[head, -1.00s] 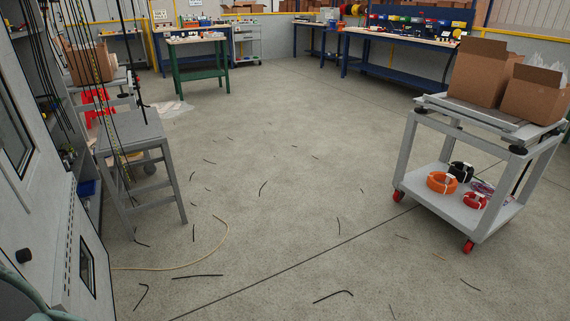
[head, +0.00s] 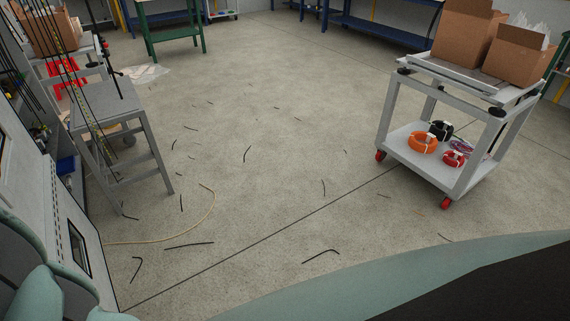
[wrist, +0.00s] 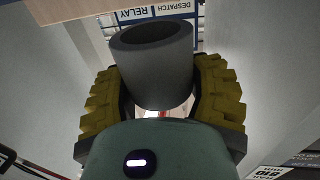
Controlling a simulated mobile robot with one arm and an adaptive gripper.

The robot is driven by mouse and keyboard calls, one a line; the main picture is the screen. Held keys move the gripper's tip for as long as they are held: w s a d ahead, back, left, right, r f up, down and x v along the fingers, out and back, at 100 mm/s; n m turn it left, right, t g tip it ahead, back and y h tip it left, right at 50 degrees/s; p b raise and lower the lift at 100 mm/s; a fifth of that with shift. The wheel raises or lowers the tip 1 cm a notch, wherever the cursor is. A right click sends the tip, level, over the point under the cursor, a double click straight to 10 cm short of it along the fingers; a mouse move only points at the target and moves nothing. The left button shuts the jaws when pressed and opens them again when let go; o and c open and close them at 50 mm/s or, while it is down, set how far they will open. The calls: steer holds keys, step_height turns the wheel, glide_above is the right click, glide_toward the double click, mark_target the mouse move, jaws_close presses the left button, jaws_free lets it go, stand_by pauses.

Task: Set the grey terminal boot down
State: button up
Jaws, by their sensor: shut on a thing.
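The grey terminal boot (wrist: 153,75) shows in the wrist view as a hollow grey cylinder with its open end facing up in the picture. My gripper (wrist: 160,85) is shut on it, with a ribbed yellow finger pad on each side of the boot. The head view shows neither the boot nor my gripper's fingers.
A grey trolley (head: 408,150) with cardboard boxes (head: 465,32) and cable coils (head: 423,142) stands at right. A grey step stool (head: 105,100) stands at left near a cabinet (head: 65,235). Cable scraps lie on open floor. The wrist view shows a blue label (wrist: 160,12).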

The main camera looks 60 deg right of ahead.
steer(key=w, duration=0.1)
steer(key=w+a, duration=0.1)
steer(key=w, duration=0.2)
steer(key=shift+w+a+f, duration=0.2)
steer(key=shift+w+a, duration=0.05)
steer(key=shift+w, duration=0.05)
steer(key=f, duration=0.1)
steer(key=f+b, duration=0.1)
steer(key=f, duration=0.1)
steer(key=shift+w+f, duration=0.1)
steer(key=shift+w, duration=0.15)
steer(key=shift+f, duration=0.2)
steer(key=shift+b, duration=0.3)
steer(key=shift+s+f, duration=0.1)
steer(key=shift+f, duration=0.1)
steer(key=o, duration=1.2)
steer(key=shift+a, duration=0.1)
steer(key=shift+r, duration=0.2)
